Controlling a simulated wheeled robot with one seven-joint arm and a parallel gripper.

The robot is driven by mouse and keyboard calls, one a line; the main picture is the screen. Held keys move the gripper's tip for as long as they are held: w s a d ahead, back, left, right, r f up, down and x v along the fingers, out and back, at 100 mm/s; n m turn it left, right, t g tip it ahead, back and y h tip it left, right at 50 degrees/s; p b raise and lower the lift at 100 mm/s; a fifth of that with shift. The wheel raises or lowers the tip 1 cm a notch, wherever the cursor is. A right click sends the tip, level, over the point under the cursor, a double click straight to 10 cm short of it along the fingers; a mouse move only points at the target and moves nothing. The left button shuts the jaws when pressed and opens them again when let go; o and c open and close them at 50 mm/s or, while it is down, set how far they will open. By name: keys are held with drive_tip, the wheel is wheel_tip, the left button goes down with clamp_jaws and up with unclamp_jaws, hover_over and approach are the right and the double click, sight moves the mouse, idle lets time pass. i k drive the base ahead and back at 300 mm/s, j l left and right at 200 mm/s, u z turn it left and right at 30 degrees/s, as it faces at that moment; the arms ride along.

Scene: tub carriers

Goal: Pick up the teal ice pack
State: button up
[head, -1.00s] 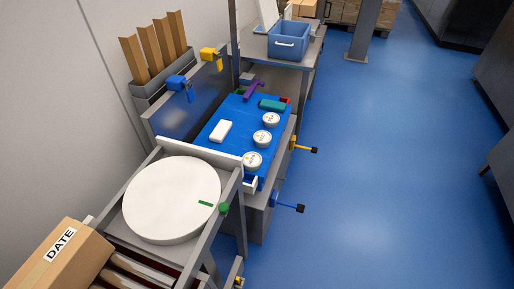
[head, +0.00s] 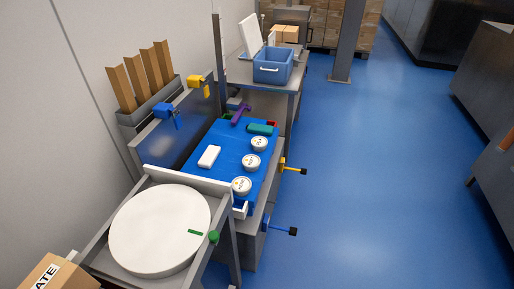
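The teal ice pack (head: 261,129) lies on the blue work surface (head: 226,163) near its far right end. It sits beside a small red piece (head: 272,124) and just right of a purple object (head: 240,115). Several round white-lidded tubs (head: 251,162) stand in a row along the right side of the same surface, nearer than the ice pack. A white block (head: 209,156) lies left of the tubs. My gripper is not in view.
A round white turntable (head: 155,232) stands in front of the blue surface. Yellow (head: 290,168) and blue (head: 280,229) handles stick out on the right. A blue cooler (head: 273,66) stands on the table behind. The blue floor (head: 390,190) at right is clear up to a grey post (head: 348,45).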

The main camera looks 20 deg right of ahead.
sight(253, 127)
drive_tip(key=i+l+u, duration=0.15)
drive_tip(key=i+l, duration=1.1)
drive_tip(key=i+l+u, duration=0.1)
drive_tip(key=i+l, duration=1.2)
drive_tip(key=l, duration=0.1)
